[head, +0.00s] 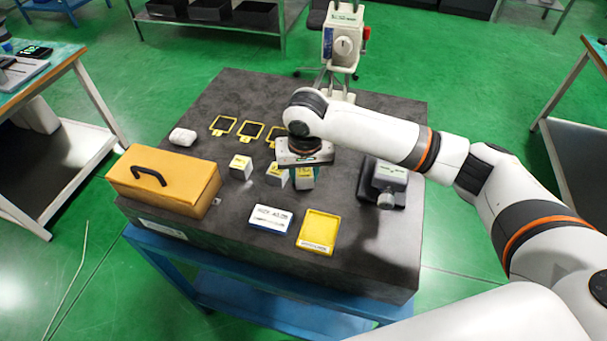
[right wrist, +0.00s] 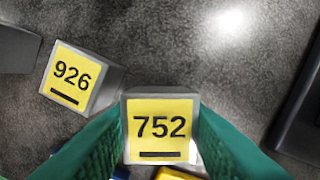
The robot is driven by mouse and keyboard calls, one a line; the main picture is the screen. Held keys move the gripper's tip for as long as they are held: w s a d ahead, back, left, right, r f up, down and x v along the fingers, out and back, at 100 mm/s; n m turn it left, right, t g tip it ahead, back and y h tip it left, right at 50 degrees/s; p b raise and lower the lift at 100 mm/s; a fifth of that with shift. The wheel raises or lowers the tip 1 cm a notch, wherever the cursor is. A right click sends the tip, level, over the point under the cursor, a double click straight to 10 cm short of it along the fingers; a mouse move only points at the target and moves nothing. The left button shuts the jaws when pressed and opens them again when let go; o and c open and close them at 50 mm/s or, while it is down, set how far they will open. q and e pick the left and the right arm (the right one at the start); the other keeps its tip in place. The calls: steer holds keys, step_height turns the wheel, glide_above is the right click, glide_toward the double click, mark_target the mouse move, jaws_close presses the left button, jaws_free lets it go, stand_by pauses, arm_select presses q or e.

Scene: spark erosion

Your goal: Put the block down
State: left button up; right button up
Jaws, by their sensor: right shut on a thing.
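My right gripper (head: 303,178) points down over the dark table block (head: 350,262) and is shut on a grey-white block with a yellow label reading 752 (right wrist: 160,128). In the right wrist view the green fingers press on both sides of it. In the head view the held block (head: 304,183) is partly hidden by the gripper. I cannot tell whether it touches the surface. A second block, labelled 926 (right wrist: 75,78), stands just left of it, apart from it. A further block (head: 240,167) with a yellow top stands farther left. My left gripper is not in view.
A yellow tray (head: 319,231) and a blue-and-white box (head: 270,218) lie in front. An orange case (head: 165,180) is at left, a grey device (head: 388,176) at right. Yellow-rimmed frames (head: 223,126) lie behind. The front right of the surface is clear.

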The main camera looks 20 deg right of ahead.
mark_target(305, 176)
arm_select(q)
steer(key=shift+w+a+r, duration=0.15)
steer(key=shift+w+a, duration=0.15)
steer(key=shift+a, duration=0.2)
arm_select(e)
steer(key=shift+d+f, duration=0.1)
steer(key=shift+f, duration=0.65)
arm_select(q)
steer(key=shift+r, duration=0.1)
arm_select(e)
steer(key=shift+f, duration=0.15)
steer(key=o, duration=0.9)
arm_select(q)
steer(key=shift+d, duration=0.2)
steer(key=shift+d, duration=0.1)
arm_select(e)
steer(key=shift+r, duration=0.2)
steer(key=r, duration=0.3)
steer(key=s+r+b, duration=0.1)
steer(key=r, duration=0.6)
steer(key=shift+s+a+r, duration=0.15)
steer(key=shift+a+r, duration=0.05)
steer(key=shift+r, duration=0.05)
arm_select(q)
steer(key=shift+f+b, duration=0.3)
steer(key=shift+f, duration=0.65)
arm_select(e)
steer(key=shift+s+r, duration=0.1)
steer(key=shift+r, duration=0.55)
